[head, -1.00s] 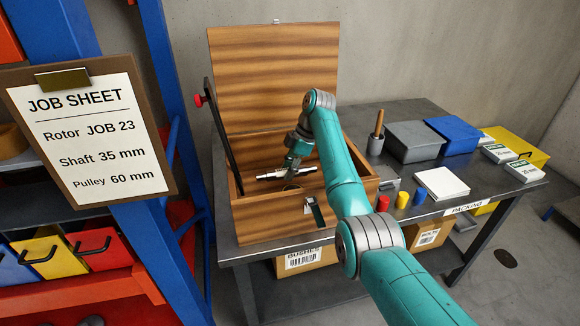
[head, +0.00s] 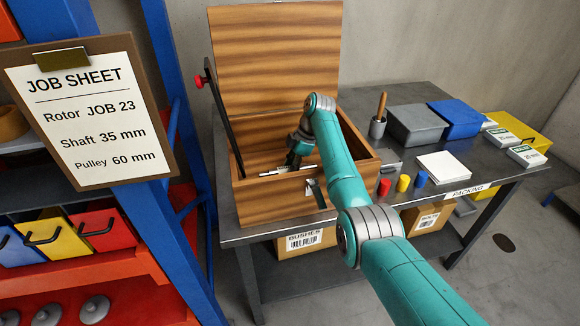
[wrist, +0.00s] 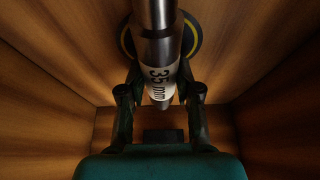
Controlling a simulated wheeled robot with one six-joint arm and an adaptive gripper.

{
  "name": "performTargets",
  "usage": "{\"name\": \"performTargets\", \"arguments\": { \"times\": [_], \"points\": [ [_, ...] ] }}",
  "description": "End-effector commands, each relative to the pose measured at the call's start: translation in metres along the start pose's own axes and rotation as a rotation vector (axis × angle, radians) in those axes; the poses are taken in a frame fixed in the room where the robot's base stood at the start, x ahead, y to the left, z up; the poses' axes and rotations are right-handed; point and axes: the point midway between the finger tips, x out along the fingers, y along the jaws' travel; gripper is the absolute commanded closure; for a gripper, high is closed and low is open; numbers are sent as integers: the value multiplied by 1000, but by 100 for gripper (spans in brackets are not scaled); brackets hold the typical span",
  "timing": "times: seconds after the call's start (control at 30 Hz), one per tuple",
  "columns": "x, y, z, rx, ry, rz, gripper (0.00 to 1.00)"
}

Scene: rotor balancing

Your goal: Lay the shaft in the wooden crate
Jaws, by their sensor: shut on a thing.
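The wooden crate (head: 262,213) stands on the packing table with its lid (head: 275,60) open upright. My gripper (head: 292,162) reaches down inside the crate. In the wrist view my gripper (wrist: 160,95) is shut on the silver shaft (wrist: 157,50), whose white label reads 35 mm. In the head view the shaft (head: 288,170) lies level, low in the crate, and the front wall hides part of the gripper and crate interior. A dark round part with a yellow ring (wrist: 192,38) shows behind the shaft. Whether the shaft touches the floor I cannot tell.
Red, yellow and blue small pieces (head: 403,183) stand right of the crate, near a white pad (head: 443,167). Grey (head: 416,124) and blue bins (head: 457,117) stand farther back.

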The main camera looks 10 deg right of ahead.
Motion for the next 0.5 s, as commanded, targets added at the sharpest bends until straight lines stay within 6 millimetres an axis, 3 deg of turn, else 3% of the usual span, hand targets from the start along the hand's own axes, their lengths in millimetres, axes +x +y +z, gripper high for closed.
{"name": "performTargets", "arguments": {
  "times": [0.03,0.07,0.13,0.5],
  "points": [
    [-1,1,0,-1,1,3,100],
    [1,0,0,0,0,0,59],
    [1,0,0,0,0,0,42],
    [-2,0,0,0,0,0,42]
  ]
}}
